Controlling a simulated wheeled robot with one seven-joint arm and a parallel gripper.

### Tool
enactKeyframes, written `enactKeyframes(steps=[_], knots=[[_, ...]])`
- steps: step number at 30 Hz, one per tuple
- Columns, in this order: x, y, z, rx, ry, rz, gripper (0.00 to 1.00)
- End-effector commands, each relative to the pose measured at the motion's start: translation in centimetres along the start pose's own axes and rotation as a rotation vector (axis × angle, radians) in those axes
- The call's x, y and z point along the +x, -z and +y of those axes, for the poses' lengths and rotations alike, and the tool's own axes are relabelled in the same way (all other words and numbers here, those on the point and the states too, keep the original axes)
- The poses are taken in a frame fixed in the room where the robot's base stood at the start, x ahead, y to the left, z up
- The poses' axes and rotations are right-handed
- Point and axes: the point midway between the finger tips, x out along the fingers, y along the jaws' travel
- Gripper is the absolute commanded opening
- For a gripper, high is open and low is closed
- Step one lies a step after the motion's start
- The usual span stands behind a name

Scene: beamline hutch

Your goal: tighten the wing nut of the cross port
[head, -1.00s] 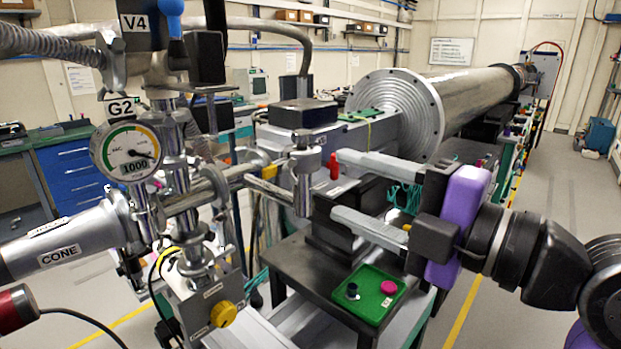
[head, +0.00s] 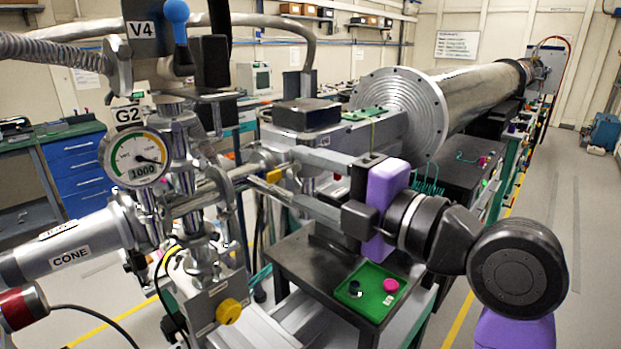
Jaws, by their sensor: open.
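The metal vacuum cross (head: 180,195) stands below the G2 gauge (head: 136,158), with horizontal and vertical ports. A clamp (head: 222,188) sits around its right-hand port. I cannot make out the wing nut clearly at this size. My gripper (head: 272,167) is open, its two long grey fingers pointing left. The fingertips are just right of the cross, overlapping the view of the horizontal tube. I cannot tell whether they touch it. The fingers hide part of the tube and the fitting behind them.
A box with a yellow knob (head: 229,311) is below. A green tray (head: 372,305) with small caps lies on the dark table (head: 300,262) under my gripper. The V4 valve (head: 145,35) stands above.

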Motion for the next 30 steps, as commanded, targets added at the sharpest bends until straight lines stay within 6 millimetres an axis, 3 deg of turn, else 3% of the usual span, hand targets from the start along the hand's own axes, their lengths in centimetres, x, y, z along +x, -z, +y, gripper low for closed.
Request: enactKeyframes(steps=[2,10,17,30], knots=[[-0.02,0.0,0.01,0.0,0.0,0.0,0.54],[-0.04,-0.01,0.01,0.0,0.0,0.0,0.01],[-0.05,-0.03,-0.07,0.052,0.0,0.0,0.0],[-0.04,-0.03,-0.02,0.397,0.0,0.0,0.0]])
